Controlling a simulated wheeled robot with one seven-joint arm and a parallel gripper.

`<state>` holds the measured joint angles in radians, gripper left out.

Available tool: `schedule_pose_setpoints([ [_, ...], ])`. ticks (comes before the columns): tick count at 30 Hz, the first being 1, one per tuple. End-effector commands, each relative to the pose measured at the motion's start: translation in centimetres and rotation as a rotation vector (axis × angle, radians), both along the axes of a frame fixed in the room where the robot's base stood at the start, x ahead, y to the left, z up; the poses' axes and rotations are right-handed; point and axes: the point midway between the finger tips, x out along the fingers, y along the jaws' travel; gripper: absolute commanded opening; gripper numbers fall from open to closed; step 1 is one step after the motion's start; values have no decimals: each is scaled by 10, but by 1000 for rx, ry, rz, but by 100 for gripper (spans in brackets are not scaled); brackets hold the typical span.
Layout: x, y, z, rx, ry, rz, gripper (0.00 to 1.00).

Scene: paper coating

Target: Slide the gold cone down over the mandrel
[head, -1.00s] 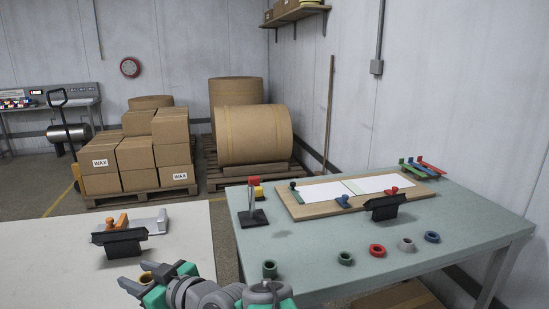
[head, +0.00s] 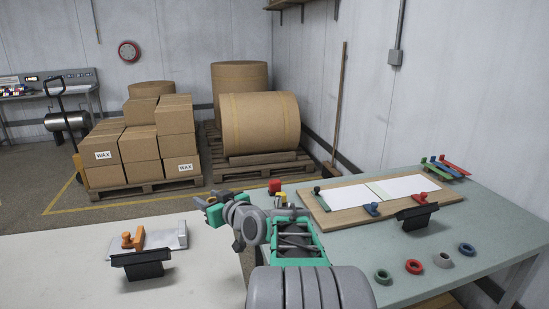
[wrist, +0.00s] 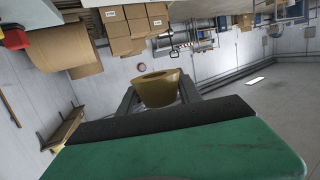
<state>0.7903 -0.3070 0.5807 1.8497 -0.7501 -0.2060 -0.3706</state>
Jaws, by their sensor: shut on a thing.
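The gold cone (wrist: 160,88) is held at my fingertips in the wrist view, its open ring end toward the camera's upper side. My gripper (head: 207,204) is shut on it, above the gap between the two tables in the head view. The cone cannot be made out clearly in the head view. The mandrel, an upright rod on a black base, is hidden behind my arm now. A red piece (head: 274,186) and a yellow piece (head: 281,198) show just above my arm there.
The green table (head: 470,220) holds a wooden board (head: 330,213), a black stand (head: 417,217) and green (head: 383,277), red (head: 413,266), grey (head: 442,259) and blue (head: 467,249) rings. The pale table (head: 80,270) at left carries a black holder (head: 142,264) and an orange-handled tool (head: 133,240).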

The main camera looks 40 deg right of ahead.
Motion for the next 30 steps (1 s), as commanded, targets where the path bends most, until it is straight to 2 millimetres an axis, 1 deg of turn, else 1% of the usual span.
schedule_pose_setpoints([
  [1,4,-30,10,3,3,-42,0],
  [2,5,-47,12,3,3,-67,0],
  [3,7,-69,15,1,2,-97,0],
  [5,8,-103,18,1,2,-146,0],
  [6,8,-125,20,1,2,-178,0],
  [9,3,-177,20,0,2,-252,0],
  [12,-3,-217,19,-3,-1,-310,0],
  [13,-5,-226,19,-3,-1,-323,0],
  [15,-8,-240,17,-4,-2,-344,0],
  [18,-10,-250,15,-5,-3,-358,0],
  [30,-11,-249,13,-7,-4,-357,0],
])
